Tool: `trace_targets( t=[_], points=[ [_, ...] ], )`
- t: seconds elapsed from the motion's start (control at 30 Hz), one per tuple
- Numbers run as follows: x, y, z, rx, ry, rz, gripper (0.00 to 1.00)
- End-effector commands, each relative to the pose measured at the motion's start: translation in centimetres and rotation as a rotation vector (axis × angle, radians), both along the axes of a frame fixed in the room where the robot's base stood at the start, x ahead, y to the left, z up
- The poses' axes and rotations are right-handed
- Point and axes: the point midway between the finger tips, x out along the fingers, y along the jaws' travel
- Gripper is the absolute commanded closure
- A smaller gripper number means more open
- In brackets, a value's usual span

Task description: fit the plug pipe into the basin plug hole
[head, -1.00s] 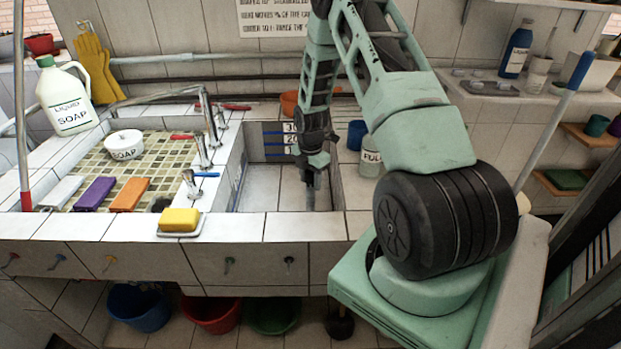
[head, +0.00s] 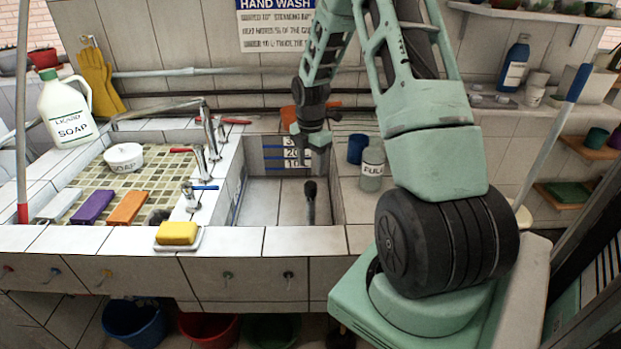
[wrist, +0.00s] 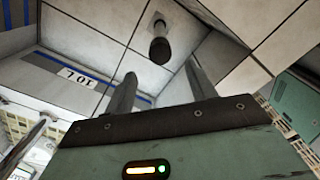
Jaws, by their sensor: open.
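The dark plug pipe (head: 310,200) stands roughly upright on the floor of the deep tiled basin (head: 262,201), free of my gripper. In the wrist view the pipe (wrist: 160,46) shows end-on beyond the fingertips, rising from a lighter square patch of the floor. The plug hole itself is hidden beneath the pipe, so its depth of fit cannot be told. My gripper (head: 312,145) is above the pipe near the basin's back wall. In the wrist view my gripper (wrist: 161,70) has its two fingers apart with nothing between them.
The basin's back wall carries a depth scale (head: 291,154). A glass jar (head: 371,170) and a blue cup (head: 357,149) stand right of the basin. Taps (head: 202,160) line its left side. A yellow sponge (head: 177,233) lies on the front ledge.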

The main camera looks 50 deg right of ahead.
Motion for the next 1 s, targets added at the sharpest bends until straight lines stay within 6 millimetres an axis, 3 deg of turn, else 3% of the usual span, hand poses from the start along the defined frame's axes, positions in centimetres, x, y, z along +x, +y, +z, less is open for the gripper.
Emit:
trace_targets(
  t=[0.27,0.37,0.47,0.57,0.6,0.67,0.7,0.8,0.9,1.0],
  points=[
    [0.0,0.1,1.6,0.001,0.0,0.0,0.44],
    [0.6,1.9,2.2,0.004,-0.003,-0.014,0.44],
    [1.7,6.9,3.9,0.012,-0.012,-0.062,0.44],
    [1.9,15.1,6.4,0.028,-0.02,-0.152,0.44],
    [1.4,18.7,7.3,0.035,-0.02,-0.197,0.44],
    [0.1,23.8,8.7,0.046,-0.018,-0.266,0.44],
    [-1.2,26.9,9.5,0.051,-0.015,-0.312,0.44],
    [-5.4,33.8,11.2,0.06,-0.005,-0.429,0.44],
    [-10.7,38.9,12.4,0.06,0.006,-0.544,0.44],
    [-15.7,42.0,13.1,0.057,0.015,-0.649,0.44]
  ],
)
